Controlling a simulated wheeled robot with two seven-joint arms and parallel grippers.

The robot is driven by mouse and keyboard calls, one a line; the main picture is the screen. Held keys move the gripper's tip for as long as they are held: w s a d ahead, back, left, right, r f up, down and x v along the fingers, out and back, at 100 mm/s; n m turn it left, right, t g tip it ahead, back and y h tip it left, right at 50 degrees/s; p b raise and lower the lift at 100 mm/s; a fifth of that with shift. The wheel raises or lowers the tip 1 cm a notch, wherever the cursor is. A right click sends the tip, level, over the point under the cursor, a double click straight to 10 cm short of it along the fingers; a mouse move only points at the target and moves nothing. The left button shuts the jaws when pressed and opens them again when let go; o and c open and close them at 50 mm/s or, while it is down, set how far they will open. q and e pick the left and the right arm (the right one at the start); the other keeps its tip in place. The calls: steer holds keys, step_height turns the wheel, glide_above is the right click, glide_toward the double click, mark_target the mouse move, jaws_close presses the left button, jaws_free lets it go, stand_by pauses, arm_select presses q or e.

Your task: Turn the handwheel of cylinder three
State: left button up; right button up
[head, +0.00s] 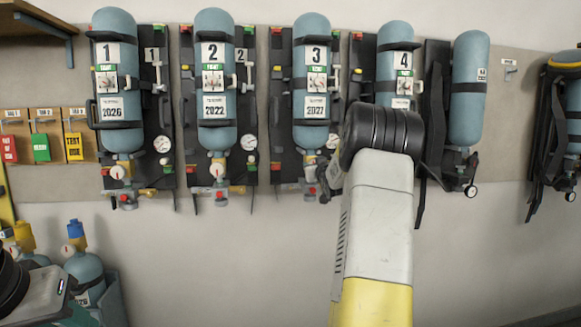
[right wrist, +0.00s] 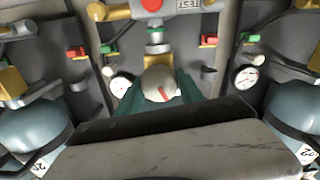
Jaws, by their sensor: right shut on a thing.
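Cylinder three (head: 312,85) is a blue-grey cylinder with a number 3 label and a 2027 label, hung upright on a dark board in the head view. Its handwheel (right wrist: 161,82) is a pale round knob with a red mark, at the middle of the right wrist view. My right gripper (head: 325,178) is at the valve below the cylinder. Its green fingers (right wrist: 158,95) are shut on the handwheel, one on each side. In the head view my right wrist partly hides the valve. My left gripper is not in view.
Cylinder two (head: 214,75) hangs to the left and cylinder four (head: 395,65) to the right, close by. A pressure gauge (right wrist: 246,77) and several hoses and fittings crowd the valve. Tags (head: 41,147) hang at left.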

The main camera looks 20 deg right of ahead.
steer(key=m, duration=0.5)
steer(key=shift+d+f+m, duration=0.15)
steer(key=shift+f+m, duration=0.05)
steer(key=shift+m, duration=0.2)
steer(key=m, duration=1)
steer(key=shift+s+d+f+m, duration=0.1)
steer(key=shift+f+m, duration=0.05)
steer(key=shift+m, duration=0.25)
steer(key=m, duration=0.4)
steer(key=shift+m, duration=0.3)
steer(key=m, duration=0.5)
steer(key=shift+f, duration=0.1)
steer(key=m, duration=0.4)
steer(key=shift+m, duration=0.4)
steer(key=m, duration=0.4)
steer(key=shift+a+m, duration=0.2)
steer(key=shift+m, duration=0.1)
steer(key=m, duration=0.4)
steer(key=shift+a+m, duration=0.1)
steer(key=shift+m, duration=0.6)
